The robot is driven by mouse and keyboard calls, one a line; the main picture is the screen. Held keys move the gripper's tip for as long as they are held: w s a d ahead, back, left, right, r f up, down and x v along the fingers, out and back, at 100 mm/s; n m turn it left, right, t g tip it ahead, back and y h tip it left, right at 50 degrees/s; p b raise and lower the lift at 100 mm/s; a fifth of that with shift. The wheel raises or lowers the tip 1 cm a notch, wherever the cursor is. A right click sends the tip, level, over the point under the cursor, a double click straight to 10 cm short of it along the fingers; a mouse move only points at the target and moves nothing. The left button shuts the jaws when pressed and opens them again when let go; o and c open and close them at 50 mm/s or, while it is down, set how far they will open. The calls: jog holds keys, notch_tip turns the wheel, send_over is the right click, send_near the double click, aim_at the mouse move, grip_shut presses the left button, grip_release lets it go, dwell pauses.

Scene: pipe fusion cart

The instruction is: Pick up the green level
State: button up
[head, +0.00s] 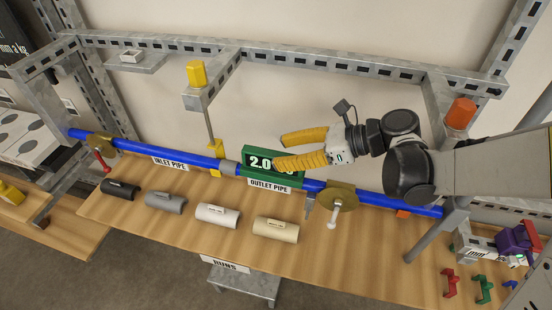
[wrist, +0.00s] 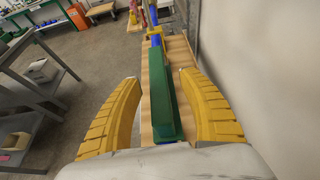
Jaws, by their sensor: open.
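The green level (head: 247,165) is a long block with a lit display reading "2.0", its last digits hidden by a yellow finger. It rests along the blue pipe (head: 205,158), above the outlet pipe label (head: 270,184). My gripper (head: 280,151) is open, with its yellow fingers pointing left at the level's right half. In the wrist view the level (wrist: 160,98) runs lengthwise between the two spread fingers of my gripper (wrist: 160,78), with a gap on each side.
Black, grey, white and beige half-round pieces (head: 217,215) lie on the wooden bench (head: 185,235). A round brass clamp (head: 343,196) sits on the pipe to the right. A yellow-topped post (head: 196,74) stands left of the level. A metal frame rail (head: 300,57) runs behind.

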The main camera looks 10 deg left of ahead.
aim_at(258, 156)
jog(key=b+x, duration=0.2)
jog(key=x, duration=0.5)
jog(key=shift+s+a+r, duration=0.1)
jog(key=shift+a, duration=0.1)
jog(key=shift+d, duration=0.1)
grip_shut()
